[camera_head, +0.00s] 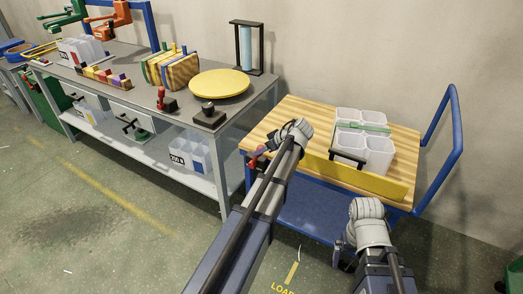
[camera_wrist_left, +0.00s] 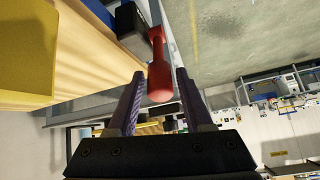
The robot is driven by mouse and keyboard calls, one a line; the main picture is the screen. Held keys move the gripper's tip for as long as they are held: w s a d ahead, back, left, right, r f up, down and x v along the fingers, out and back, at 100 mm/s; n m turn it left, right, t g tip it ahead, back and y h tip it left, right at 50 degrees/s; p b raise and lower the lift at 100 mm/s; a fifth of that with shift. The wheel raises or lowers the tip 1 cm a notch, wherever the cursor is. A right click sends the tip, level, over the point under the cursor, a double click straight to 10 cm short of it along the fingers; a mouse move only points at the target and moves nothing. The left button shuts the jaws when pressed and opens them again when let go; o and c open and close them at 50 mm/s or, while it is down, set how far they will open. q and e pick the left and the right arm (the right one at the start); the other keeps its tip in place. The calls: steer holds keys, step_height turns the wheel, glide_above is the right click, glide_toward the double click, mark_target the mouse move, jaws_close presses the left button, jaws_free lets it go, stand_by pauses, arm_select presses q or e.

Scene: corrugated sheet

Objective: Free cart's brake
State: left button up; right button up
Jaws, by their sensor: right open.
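The cart (camera_head: 290,112) has a wooden top and a blue frame and stands right of the workbench. My left gripper (camera_wrist_left: 158,82) is open, with one finger on each side of the red handle's end; narrow gaps show between handle and fingers. In the head view my left gripper (camera_head: 257,160) is at the cart's left end, partly hidden by my arm. My right gripper (camera_head: 341,250) is low in front of the cart, open, nothing seen in it.
White bins (camera_head: 378,153) stand on the cart top behind a yellow front board (camera_head: 355,176). A blue push handle (camera_head: 440,140) rises at the right. The workbench (camera_head: 208,118), carrying a yellow disc (camera_head: 219,83), stands close on the left. The green floor in front is open.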

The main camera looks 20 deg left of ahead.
arm_select(q)
steer(key=shift+o, duration=1)
steer(key=shift+r, duration=0.1)
steer(key=p+v, duration=0.5)
steer(key=v, duration=0.2)
steer(key=shift+d+r+p, duration=0.2)
steer(key=shift+r+p, duration=0.05)
steer(key=shift+p, duration=0.1)
steer(key=shift+s+d, duration=0.1)
